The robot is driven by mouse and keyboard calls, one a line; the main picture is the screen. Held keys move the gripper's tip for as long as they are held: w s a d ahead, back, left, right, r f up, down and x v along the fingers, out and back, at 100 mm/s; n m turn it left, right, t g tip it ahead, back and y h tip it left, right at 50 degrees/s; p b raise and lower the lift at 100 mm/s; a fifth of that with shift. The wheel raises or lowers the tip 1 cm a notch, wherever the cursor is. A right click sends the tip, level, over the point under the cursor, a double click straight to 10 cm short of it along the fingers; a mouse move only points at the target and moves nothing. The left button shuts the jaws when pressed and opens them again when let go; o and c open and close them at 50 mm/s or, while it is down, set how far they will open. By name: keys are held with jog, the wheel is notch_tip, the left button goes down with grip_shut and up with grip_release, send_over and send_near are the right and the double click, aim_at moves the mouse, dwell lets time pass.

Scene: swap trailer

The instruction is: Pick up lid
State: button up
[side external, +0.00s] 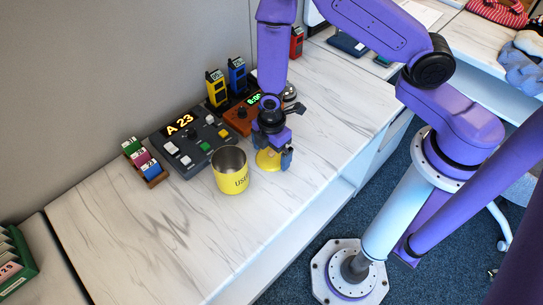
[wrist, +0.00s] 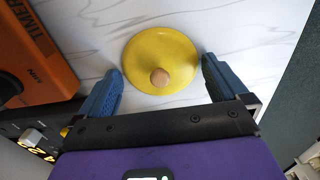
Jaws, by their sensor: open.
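The yellow lid (wrist: 160,50) is a round disc with a small wooden knob (wrist: 160,77). It lies on the white marbled counter. My gripper (wrist: 160,85) is open, its two blue fingers on either side of the lid's near part in the wrist view. In the side external view the lid (side external: 268,161) shows partly beneath my gripper (side external: 272,152), which hides some of it. Whether the fingers touch the lid I cannot tell.
A yellow cup (side external: 231,171) stands left of the lid. A dark button console (side external: 190,141), a card rack (side external: 146,162) and an orange timer box (side external: 243,116) sit behind. The marbled counter (side external: 130,235) is clear at front left.

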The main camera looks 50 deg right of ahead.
jog(key=c, duration=1)
